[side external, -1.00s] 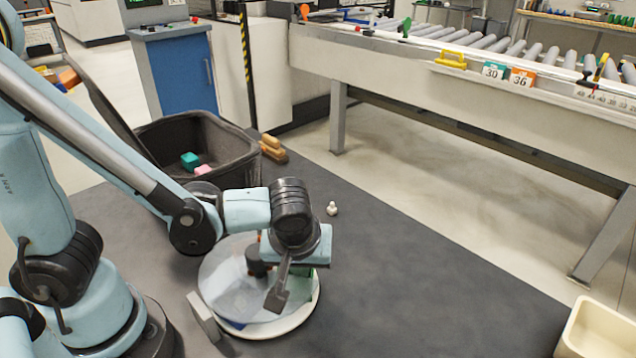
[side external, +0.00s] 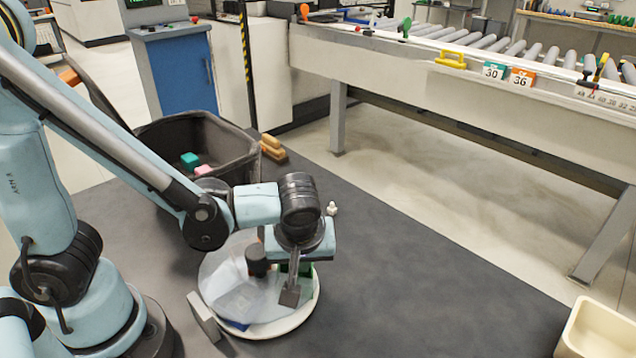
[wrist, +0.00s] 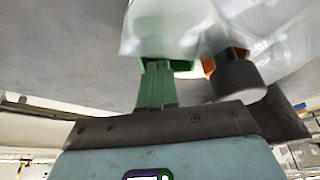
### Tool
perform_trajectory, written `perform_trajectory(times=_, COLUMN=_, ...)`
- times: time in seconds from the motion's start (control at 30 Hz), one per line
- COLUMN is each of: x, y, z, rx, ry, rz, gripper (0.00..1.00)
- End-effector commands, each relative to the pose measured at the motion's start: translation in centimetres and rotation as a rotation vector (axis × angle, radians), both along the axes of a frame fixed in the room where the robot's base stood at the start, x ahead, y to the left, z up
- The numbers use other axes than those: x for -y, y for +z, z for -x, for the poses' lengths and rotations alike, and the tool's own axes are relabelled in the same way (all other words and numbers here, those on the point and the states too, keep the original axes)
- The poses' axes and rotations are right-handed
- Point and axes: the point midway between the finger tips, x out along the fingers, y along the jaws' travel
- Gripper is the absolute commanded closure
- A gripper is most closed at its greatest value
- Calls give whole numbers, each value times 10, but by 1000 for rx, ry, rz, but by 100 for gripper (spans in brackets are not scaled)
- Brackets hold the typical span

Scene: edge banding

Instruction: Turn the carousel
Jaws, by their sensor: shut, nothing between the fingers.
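The carousel (side external: 297,318) is a round, pale turntable on the dark mat below my wrist. A clear bag-like thing (side external: 236,290) covers its left part, with a blue piece (side external: 238,325) at the front edge. A dark cylinder (side external: 257,262) stands near the middle, and a green piece (side external: 304,268) shows behind my gripper. My gripper (side external: 290,298) is shut and empty, pointing down over the carousel's right half; I cannot tell whether it touches anything. The wrist view shows the green piece (wrist: 156,85) and the dark cylinder (wrist: 240,78) close by.
A small white figure (side external: 332,208) is on the mat. A cream bin (side external: 598,335) is at lower right. The mat to the right is clear.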

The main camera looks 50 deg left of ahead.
Motion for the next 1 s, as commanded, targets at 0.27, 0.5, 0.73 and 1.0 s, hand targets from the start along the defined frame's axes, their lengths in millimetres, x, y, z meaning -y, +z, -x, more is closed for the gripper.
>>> perform_trajectory(times=0.27, x=-6, y=0, z=-5, rx=0, ry=109, rz=0, gripper=100)
perform_trajectory(times=0.5, x=-14, y=0, z=-9, rx=-1, ry=230, rz=0, gripper=100)
perform_trajectory(times=0.73, x=-21, y=0, z=-11, rx=0, ry=345, rz=0, gripper=100)
perform_trajectory(times=1.0, x=-30, y=0, z=-13, rx=0, ry=403, rz=0, gripper=100)
